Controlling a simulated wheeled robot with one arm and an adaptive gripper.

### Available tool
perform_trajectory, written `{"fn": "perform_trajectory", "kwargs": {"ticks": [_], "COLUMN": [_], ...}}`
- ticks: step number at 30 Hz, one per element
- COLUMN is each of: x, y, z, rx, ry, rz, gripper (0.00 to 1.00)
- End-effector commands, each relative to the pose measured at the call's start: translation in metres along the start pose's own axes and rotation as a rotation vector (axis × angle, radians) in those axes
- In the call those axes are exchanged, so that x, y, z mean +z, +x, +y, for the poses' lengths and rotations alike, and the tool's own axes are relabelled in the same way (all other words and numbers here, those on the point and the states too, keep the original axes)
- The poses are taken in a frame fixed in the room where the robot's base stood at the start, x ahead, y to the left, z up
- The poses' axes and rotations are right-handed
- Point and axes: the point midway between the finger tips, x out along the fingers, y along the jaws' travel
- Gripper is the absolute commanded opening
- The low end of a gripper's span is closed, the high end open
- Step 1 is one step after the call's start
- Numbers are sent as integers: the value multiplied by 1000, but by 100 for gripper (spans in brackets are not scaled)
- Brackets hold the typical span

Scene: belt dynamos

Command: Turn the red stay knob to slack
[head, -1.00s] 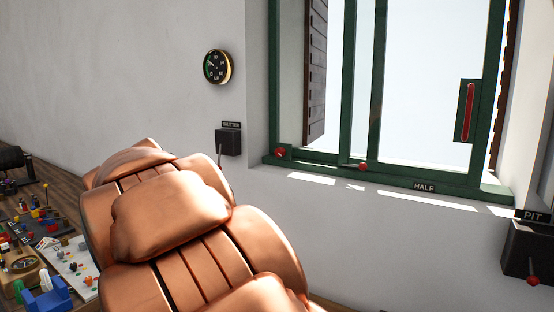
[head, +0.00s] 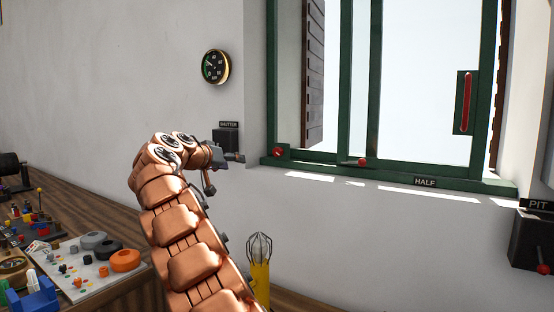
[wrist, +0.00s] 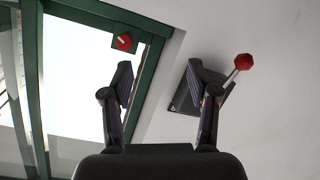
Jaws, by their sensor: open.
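A round red knob (head: 278,152) with a pale mark sits at the lower left corner of the green window frame. What looks like the same knob (wrist: 124,42) shows in the wrist view on a green corner plate, beyond the left finger. A second red knob (head: 362,161) sits further right on the lower frame. No label naming either knob is legible. My gripper (head: 236,157) is in front of the wall, left of the corner knob. In the wrist view my gripper (wrist: 160,67) is open and empty, its fingers apart and not on the knob.
A dark box (wrist: 190,97) with a red-tipped lever (wrist: 242,62) is near the right finger. The box labelled SHUTTER (head: 229,137) is just behind my gripper. A wire-topped yellow object (head: 260,280) stands below. A cluttered bench (head: 75,205) is at left; the PIT box (head: 528,238) is at right.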

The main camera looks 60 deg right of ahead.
Motion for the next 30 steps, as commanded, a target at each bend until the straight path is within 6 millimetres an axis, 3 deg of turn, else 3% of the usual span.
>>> {"fn": "perform_trajectory", "kwargs": {"ticks": [5,12,20,26,30], "x": [-12,-18,-14,-18,-23], "y": [37,74,94,103,120], "z": [4,31,60,67,69], "rx": [34,63,82,86,86], "ry": [125,316,451,471,468], "rz": [96,205,264,270,269], "gripper": [60,60,60,60,60]}}
